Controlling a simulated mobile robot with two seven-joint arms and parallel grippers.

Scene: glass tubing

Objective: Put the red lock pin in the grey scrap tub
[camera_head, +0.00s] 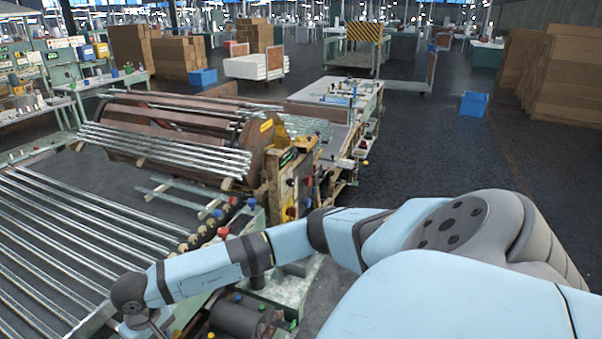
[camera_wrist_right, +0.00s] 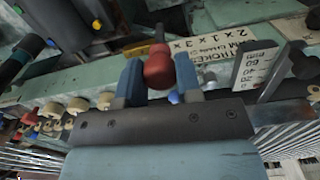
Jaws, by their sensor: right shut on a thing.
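The red lock pin (camera_wrist_right: 158,71) is between the two blue fingers of my right gripper (camera_wrist_right: 160,82) in the right wrist view. Its rounded red end faces the camera, and a thin dark part sticks out beyond it. The gripper is shut on it, in front of a pale green machine rail (camera_wrist_right: 225,50). Whether the pin is still seated in the rail cannot be told. In the head view my right arm reaches to the lower left, and its gripper is mostly cut off by the bottom edge. I cannot make out the grey scrap tub. My left gripper is not in view.
A roller bed (camera_head: 60,245) with glass tubes lies left of my right wrist. Coloured knobs (camera_head: 222,233) and a dark motor-like cylinder (camera_head: 240,318) are close to the forearm. A black-and-white number plate (camera_wrist_right: 254,65) stands right of the fingers. Open floor (camera_head: 430,150) lies at the right.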

